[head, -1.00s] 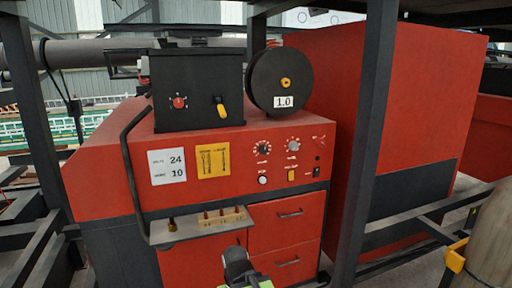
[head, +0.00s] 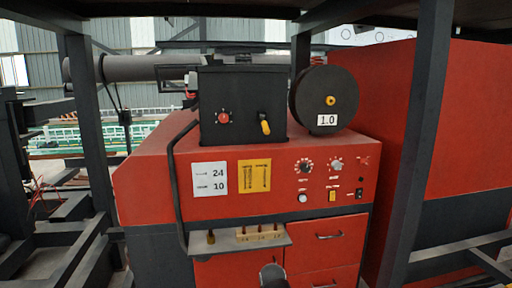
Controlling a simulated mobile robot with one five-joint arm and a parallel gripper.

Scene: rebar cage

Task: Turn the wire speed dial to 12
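The red machine's front panel (head: 285,190) carries two round dials with marks around them. The left dial (head: 304,167) is dark and the right dial (head: 336,164) is grey. Their labels and pointer settings are too small to read, so I cannot tell which is wire speed. A white card (head: 210,179) left of them shows 24 above 10. A dark rounded end (head: 272,275), likely part of my arm, shows at the bottom edge, below and apart from the dials. My gripper's fingers do not show.
A black box (head: 240,110) with a red knob and yellow lever stands on top, beside a black spool (head: 325,98) marked 1.0. A grey shelf (head: 225,243) with brass pieces juts out below the panel. A dark post (head: 418,150) stands at right.

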